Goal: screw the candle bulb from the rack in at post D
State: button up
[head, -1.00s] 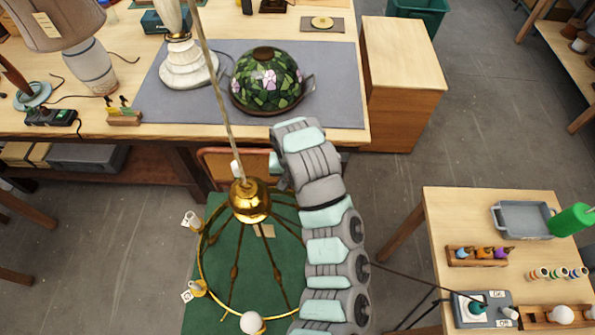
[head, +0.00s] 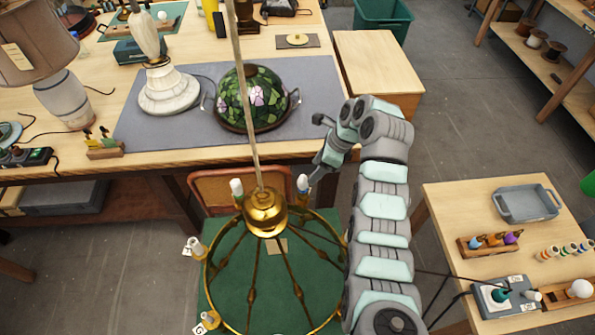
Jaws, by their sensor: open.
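The brass chandelier (head: 265,212) hangs on its rod above a green mat. Its ring carries posts; the left post (head: 195,247) and lower-left post (head: 208,321) bear tags whose letters are too small to read surely. A white piece stands on the back post (head: 237,187). My gripper (head: 309,181) is open at the back right of the ring, close beside a small whitish upright piece (head: 302,183). I cannot tell whether that is a candle bulb or a bare post, or whether they touch. The wooden rack (head: 553,299) holds a round white bulb (head: 581,288). Post D's tag is not readable.
The right table bears a grey tray (head: 526,204), a holder (head: 488,244) with coloured pieces and a switch box (head: 506,297). The workbench behind holds a stained-glass shade (head: 253,100) and a white lamp base (head: 168,90). A chair (head: 222,190) stands behind the chandelier.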

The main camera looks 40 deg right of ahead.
aim_at(304, 184)
jog(key=shift+m, duration=0.5)
jog(key=x, duration=1)
jog(key=shift+s+d+f, duration=0.1)
jog(key=shift+f, duration=0.1)
jog(key=shift+c, duration=0.3)
